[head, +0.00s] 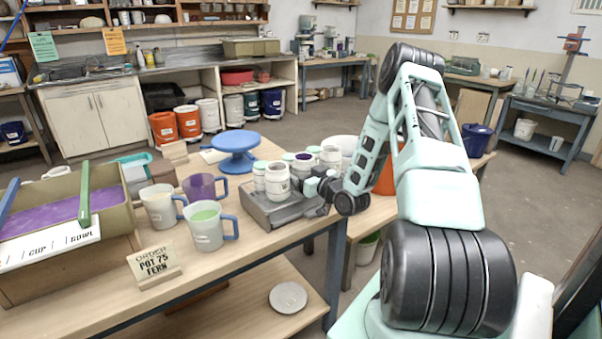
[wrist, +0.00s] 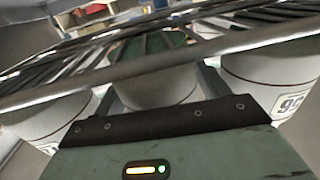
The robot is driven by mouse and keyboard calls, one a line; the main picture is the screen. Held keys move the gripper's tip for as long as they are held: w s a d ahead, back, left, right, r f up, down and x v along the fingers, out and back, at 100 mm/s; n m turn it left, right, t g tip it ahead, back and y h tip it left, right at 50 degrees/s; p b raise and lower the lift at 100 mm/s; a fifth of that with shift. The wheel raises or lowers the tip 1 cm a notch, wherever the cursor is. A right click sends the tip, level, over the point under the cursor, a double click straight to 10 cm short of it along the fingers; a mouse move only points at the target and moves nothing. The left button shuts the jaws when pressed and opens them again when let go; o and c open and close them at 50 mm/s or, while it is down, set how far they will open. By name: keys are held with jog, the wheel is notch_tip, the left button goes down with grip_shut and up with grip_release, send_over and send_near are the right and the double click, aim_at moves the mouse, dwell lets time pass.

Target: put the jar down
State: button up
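A white jar (head: 277,182) with a dark mark on its front is at the left end of my gripper (head: 304,187), over or on a grey tray-like block (head: 284,212) on the table. I cannot tell whether its base touches the block. My gripper comes in from the right, low among the jars; its fingertips are too small and covered to show their opening. In the wrist view a pale jar (wrist: 155,92) is straight ahead, partly hidden by a dark edge, with labelled white jars at the left (wrist: 45,122) and right (wrist: 275,75).
More white jars (head: 304,168) stand close behind and beside my gripper. Mugs (head: 206,225), a blue turntable (head: 236,145), an order sign (head: 155,265) and a glaze-filled bin (head: 118,222) occupy the table's left. Some bare wood (head: 250,243) shows in front of the block.

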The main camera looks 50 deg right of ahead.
jog(key=shift+r, duration=0.15)
jog(key=s+a+b, duration=0.1)
jog(key=s+b, duration=0.1)
jog(key=s, duration=1)
jog(key=shift+a, duration=0.35)
